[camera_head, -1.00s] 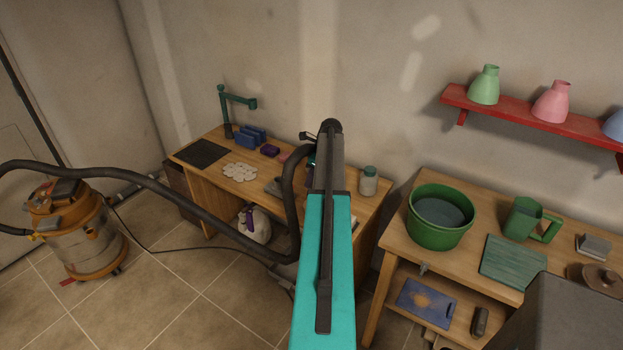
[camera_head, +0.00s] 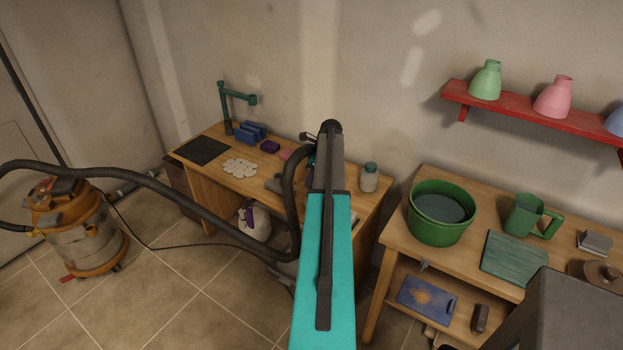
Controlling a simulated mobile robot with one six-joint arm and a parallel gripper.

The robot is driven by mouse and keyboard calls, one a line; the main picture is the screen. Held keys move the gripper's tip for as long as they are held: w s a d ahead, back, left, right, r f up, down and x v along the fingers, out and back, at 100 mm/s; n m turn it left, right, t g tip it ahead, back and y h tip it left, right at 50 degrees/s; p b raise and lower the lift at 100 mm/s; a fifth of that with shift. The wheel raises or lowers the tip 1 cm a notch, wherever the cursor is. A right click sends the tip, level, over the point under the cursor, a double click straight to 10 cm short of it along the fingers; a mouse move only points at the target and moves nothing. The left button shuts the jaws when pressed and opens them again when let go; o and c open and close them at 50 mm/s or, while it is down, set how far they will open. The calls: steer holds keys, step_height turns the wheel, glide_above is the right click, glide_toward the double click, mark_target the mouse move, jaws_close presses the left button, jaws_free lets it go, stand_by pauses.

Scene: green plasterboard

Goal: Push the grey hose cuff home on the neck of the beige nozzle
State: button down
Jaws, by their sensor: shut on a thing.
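A dark grey hose (camera_head: 190,208) runs from the orange shop vacuum on the left, sags across the floor and rises in a loop close beside my arm. Its upper end goes out of sight behind my teal and dark grey arm, above the rear workbench. The grey cuff and the beige nozzle cannot be made out; my arm covers that part of the bench. My gripper is hidden behind the arm too, so its fingers and anything between them do not show. How far the cuff sits on the neck cannot be seen.
The rear workbench (camera_head: 215,185) holds a white scalloped piece (camera_head: 239,169), blue blocks (camera_head: 250,133), a green lamp (camera_head: 237,97) and a jar (camera_head: 369,177). The right bench carries a green tub (camera_head: 440,229) and mug (camera_head: 524,214).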

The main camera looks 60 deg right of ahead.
steer(key=shift+f, duration=0.4)
steer(key=c, duration=1.3)
jaws_free()
steer(key=shift+c, duration=0.2)
steer(key=b+v, duration=0.4)
steer(key=v, duration=0.9)
steer(key=shift+r, duration=0.4)
steer(key=shift+s, duration=0.1)
